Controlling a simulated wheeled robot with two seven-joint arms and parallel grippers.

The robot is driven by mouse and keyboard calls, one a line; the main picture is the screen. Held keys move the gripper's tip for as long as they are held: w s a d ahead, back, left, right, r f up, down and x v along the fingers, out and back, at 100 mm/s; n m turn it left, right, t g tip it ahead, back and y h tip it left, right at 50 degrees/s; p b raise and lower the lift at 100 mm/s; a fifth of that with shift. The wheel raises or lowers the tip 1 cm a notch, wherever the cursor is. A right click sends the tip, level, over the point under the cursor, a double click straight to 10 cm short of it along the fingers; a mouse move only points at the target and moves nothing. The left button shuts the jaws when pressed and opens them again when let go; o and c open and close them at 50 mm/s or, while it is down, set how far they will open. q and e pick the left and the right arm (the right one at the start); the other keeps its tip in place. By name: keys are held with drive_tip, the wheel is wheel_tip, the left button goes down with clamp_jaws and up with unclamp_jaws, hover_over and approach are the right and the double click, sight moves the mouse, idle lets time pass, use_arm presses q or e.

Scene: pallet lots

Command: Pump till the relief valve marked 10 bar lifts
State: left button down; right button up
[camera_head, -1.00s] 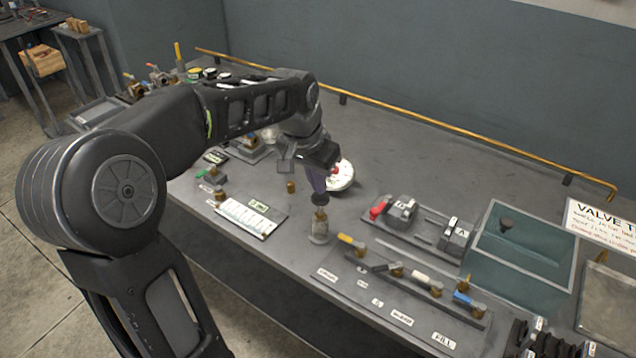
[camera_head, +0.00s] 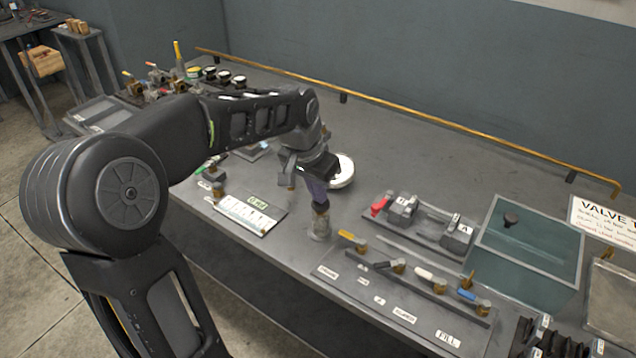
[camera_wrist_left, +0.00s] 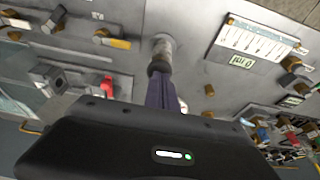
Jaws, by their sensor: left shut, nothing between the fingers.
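The pump (camera_head: 320,229) is a small upright metal cylinder near the bench's front edge, with a dark knob (camera_head: 321,207) on top. My left gripper (camera_head: 319,199) is shut and empty, pointing down with its fingertips at the knob. The left wrist view shows the purplish fingers (camera_wrist_left: 162,93) in line with the knob and pump body (camera_wrist_left: 163,46). A white round dial (camera_head: 343,170) stands behind the gripper, partly hidden by it. Small brass fittings (camera_head: 217,189) stand to the left. No 10 bar marking is readable on any of them. My right gripper is not in view.
Right of the pump is a row of valves with yellow (camera_head: 352,239), black, white and blue levers. Behind it are a red-handled block (camera_head: 381,204) and a teal tank (camera_head: 535,245). A chart card (camera_head: 245,216) lies left. A brass rail (camera_head: 420,118) runs along the back.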

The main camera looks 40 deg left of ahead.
use_arm(q)
drive_tip(key=shift+s+f, duration=0.2)
drive_tip(key=shift+f, duration=0.05)
drive_tip(key=shift+w+r+p, duration=0.15)
drive_tip(key=shift+r+p, duration=0.35)
wheel_tip(320, 180, up, 4)
drive_tip(key=p, duration=0.2)
drive_tip(key=shift+r+p, duration=0.15)
drive_tip(key=shift+p, duration=0.2)
drive_tip(key=b+v, duration=0.1)
drive_tip(key=v, duration=0.8)
drive_tip(key=shift+r, duration=0.1)
